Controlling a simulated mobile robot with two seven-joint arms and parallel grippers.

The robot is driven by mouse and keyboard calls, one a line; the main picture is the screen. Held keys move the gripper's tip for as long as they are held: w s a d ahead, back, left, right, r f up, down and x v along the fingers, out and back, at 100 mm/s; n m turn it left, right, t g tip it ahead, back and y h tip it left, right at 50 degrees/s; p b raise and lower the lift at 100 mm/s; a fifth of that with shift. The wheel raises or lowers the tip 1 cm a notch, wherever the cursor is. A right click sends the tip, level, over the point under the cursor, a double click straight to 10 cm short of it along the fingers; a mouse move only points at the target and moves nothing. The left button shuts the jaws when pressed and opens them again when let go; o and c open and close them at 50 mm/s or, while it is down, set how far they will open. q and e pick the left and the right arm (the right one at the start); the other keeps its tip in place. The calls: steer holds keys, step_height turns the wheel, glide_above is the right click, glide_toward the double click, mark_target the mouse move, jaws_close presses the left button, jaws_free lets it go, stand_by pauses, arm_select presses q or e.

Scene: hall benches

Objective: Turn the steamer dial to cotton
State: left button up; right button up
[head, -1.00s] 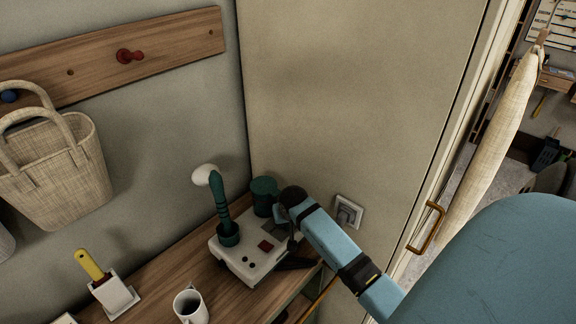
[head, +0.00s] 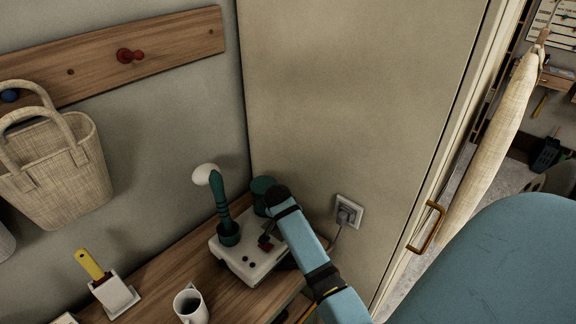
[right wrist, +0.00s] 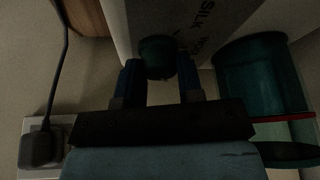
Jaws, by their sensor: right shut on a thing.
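The steamer (head: 248,262) is a white box on the wooden bench, with a dark green tank (head: 262,188) and a green-handled, white-headed wand (head: 220,200) upright in its holder. In the right wrist view its pale face (right wrist: 215,25) carries the words SILK and WOOL, the latter partly covered. The dark green dial (right wrist: 158,50) is on that face. My right gripper (right wrist: 158,72) has its two blue fingers shut on the dial, one on each side. I cannot read where the dial points. In the head view my right arm hides the dial. My left gripper is not in view.
A wall socket with a plug (head: 347,214) and cord is right of the arm. A mug (head: 190,305) and a yellow-handled brush in a white holder (head: 108,285) stand on the bench (head: 160,280). A woven bag (head: 55,175) hangs left. A tall door panel (head: 345,95) stands behind.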

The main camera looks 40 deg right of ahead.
stand_by(0.4)
steer(key=o, duration=0.9)
steer(key=shift+o, duration=0.2)
steer(key=shift+w+r, duration=0.1)
steer(key=shift+r, duration=0.05)
